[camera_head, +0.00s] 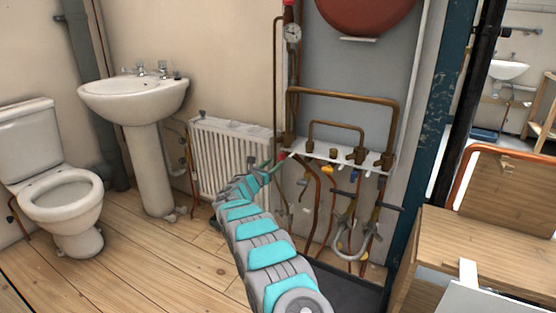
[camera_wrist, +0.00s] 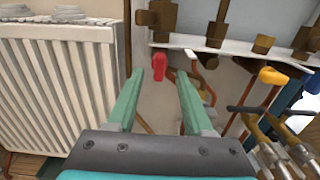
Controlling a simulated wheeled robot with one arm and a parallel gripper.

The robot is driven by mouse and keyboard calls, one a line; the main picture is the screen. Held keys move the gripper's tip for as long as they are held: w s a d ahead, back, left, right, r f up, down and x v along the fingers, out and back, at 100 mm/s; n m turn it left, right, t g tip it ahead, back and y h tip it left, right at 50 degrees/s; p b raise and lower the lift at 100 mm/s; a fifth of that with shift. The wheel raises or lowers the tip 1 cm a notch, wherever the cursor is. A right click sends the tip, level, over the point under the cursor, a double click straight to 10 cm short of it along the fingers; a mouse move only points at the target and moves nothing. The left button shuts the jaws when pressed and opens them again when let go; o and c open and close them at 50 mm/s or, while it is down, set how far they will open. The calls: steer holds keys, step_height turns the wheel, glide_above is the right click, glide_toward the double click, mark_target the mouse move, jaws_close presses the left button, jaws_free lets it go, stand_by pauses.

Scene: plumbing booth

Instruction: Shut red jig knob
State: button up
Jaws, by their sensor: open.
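The red jig knob (camera_wrist: 159,66) hangs under the left end of the white pipe shelf. In the wrist view it appears between the tips of my two green fingers (camera_wrist: 160,76), with a gap on each side. Whether the fingers reach around it in depth, I cannot tell. In the head view the red knob (camera_head: 282,156) is a small spot just beyond the end of my gripper (camera_head: 270,167). My gripper is open and empty.
A white radiator (camera_head: 228,152) stands close on the left. The white shelf (camera_head: 330,156) with brass valves and copper pipes is just above. A yellow knob (camera_wrist: 273,76) and hanging pipes are to the right. Wooden floor (camera_head: 150,260) is free at left.

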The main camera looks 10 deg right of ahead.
mark_target(279, 159)
steer(key=shift+w+d+f, duration=0.1)
steer(key=shift+w+d, duration=0.1)
steer(key=shift+w, duration=0.15)
steer(key=shift+p+x, duration=0.45)
steer(key=shift+x, duration=1.05)
steer(key=shift+w+d, duration=0.25)
jaws_close()
